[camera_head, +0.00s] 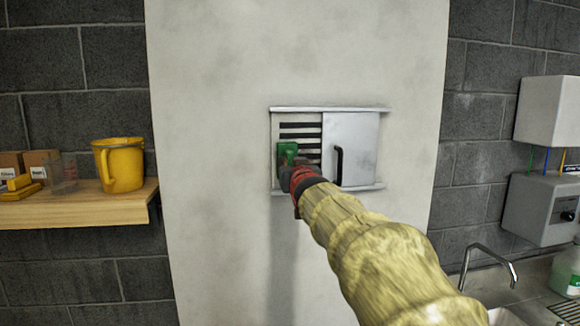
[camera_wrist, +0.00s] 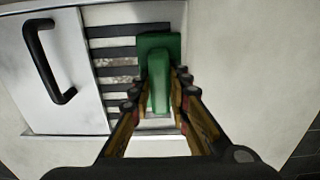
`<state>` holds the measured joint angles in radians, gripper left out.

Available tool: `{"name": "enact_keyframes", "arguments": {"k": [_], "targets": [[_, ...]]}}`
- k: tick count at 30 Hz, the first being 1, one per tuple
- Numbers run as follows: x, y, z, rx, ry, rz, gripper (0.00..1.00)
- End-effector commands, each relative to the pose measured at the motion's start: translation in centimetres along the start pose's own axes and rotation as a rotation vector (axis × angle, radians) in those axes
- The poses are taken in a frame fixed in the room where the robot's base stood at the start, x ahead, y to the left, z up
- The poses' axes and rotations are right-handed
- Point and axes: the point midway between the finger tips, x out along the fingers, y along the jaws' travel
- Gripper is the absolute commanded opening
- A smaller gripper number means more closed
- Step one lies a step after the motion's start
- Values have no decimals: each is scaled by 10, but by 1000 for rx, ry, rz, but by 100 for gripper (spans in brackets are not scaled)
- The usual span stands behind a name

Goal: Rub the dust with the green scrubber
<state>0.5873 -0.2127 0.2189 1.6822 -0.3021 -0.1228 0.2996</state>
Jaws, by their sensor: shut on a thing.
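The green scrubber (camera_head: 286,151) is at the left part of a slotted vent (camera_head: 300,128) on the pale wall panel. My gripper (camera_head: 296,172) is shut on it. In the wrist view the scrubber (camera_wrist: 158,88) sits between the two fingers of my gripper (camera_wrist: 160,98), its wide pad over the right ends of the dark slots. Whether the pad touches the vent I cannot tell. Speckled grey dust (camera_wrist: 122,75) shows among the slots just left of the scrubber in the wrist view. Part of the vent is hidden behind the scrubber and gripper.
A white sliding door (camera_head: 352,150) with a black handle (camera_head: 339,165) covers the vent's right half, between two rails. A wooden shelf (camera_head: 75,208) with a yellow jug (camera_head: 119,165) is at left. A faucet (camera_head: 489,259) and white boxes (camera_head: 549,112) are at right.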

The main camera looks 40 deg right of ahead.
Motion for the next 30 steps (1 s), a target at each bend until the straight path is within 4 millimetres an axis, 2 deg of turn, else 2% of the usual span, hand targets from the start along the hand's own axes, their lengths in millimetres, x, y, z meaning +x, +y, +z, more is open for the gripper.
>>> {"name": "enact_keyframes", "arguments": {"k": [30], "targets": [[14, 0, -1, 0, 1, 0, 0]]}}
